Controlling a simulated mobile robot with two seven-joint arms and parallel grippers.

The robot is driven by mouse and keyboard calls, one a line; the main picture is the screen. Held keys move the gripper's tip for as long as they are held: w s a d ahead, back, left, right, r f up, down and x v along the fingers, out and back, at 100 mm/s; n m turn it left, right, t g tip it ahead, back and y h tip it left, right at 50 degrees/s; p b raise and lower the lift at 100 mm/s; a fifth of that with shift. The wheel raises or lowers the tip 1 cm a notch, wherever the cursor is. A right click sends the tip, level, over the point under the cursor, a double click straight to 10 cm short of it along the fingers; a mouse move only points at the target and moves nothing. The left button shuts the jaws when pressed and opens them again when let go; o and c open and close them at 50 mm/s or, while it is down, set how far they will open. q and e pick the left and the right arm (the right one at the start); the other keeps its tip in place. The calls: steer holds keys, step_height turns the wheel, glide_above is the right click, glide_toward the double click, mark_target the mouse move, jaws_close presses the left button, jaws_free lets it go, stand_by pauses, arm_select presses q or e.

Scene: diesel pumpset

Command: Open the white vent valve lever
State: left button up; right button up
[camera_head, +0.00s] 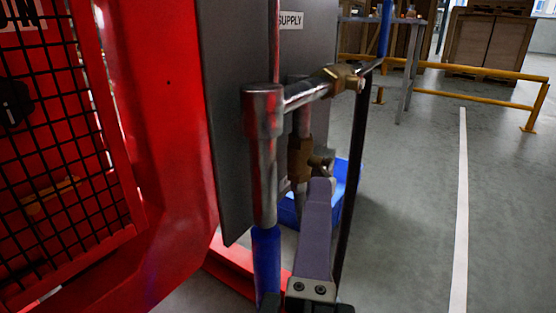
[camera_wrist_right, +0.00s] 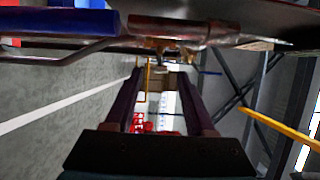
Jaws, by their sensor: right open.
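I cannot make out a white lever in either view. In the head view a brass valve (camera_head: 342,78) sits at the end of a short metal side pipe (camera_head: 305,95). A thin metal arm with a blue upright end (camera_head: 385,30) stands beside this valve. A second brass fitting (camera_head: 302,158) is lower, behind the main pipe (camera_head: 264,150). My right gripper (camera_head: 319,186) reaches up from below, its tip overlapping the lower fitting in the picture. In the right wrist view its two fingers (camera_wrist_right: 162,85) are apart, with brass parts (camera_wrist_right: 165,52) ahead. My left gripper is not seen.
A red machine housing (camera_head: 165,120) with a black grille fills the left. A grey panel (camera_head: 222,100) stands behind the pipes. A blue bin (camera_head: 343,185) is on the floor behind. Yellow rails (camera_head: 455,69) stand at the back; the floor at right is clear.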

steer(key=x, duration=0.4)
steer(key=shift+b, duration=0.4)
jaws_close()
stand_by(1.0)
